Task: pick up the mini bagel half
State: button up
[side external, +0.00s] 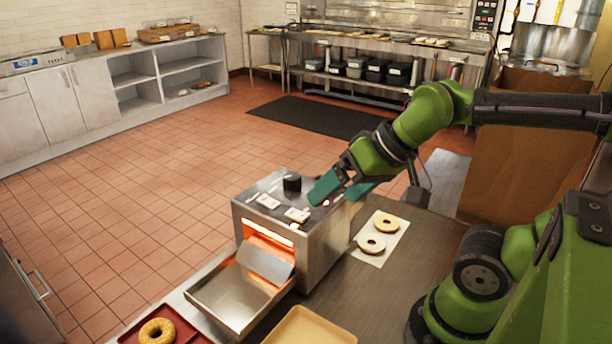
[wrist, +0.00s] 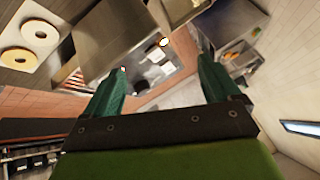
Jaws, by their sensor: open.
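Two pale, ring-shaped bagel halves lie on a white sheet (side external: 396,240) on the counter, right of the steel toaster. The far half (side external: 378,223) and near half (side external: 364,245) lie side by side, apart from each other. In the wrist view the two halves (wrist: 29,32) and (wrist: 28,61) show at the upper left. My gripper (side external: 338,197) has green fingers, open and empty, above the toaster's right side and left of the sheet. In the wrist view its fingers (wrist: 163,65) are spread wide with nothing between them.
The steel toaster (side external: 322,250) has a glowing opening and a lowered tray (side external: 235,300) at its front. A red tray (side external: 185,338) holds a golden bagel (side external: 145,332). An empty beige tray (side external: 310,328) sits at the near edge. Counter right of the sheet is clear.

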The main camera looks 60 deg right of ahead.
notch_tip(320, 180, up, 5)
jog(key=d, duration=0.1)
jog(key=m+g+h, duration=0.2)
jog(key=g, duration=0.5)
send_over(372, 237)
jog(key=a, duration=0.2)
notch_tip(372, 237, down, 12)
jog(key=shift+n, duration=0.3)
jog(key=f, duration=1.7)
jog(key=shift+s+d+f, duration=0.1)
jog(key=shift+s+f, duration=0.05)
jog(key=shift+s, duration=0.25)
jog(key=c, duration=0.8)
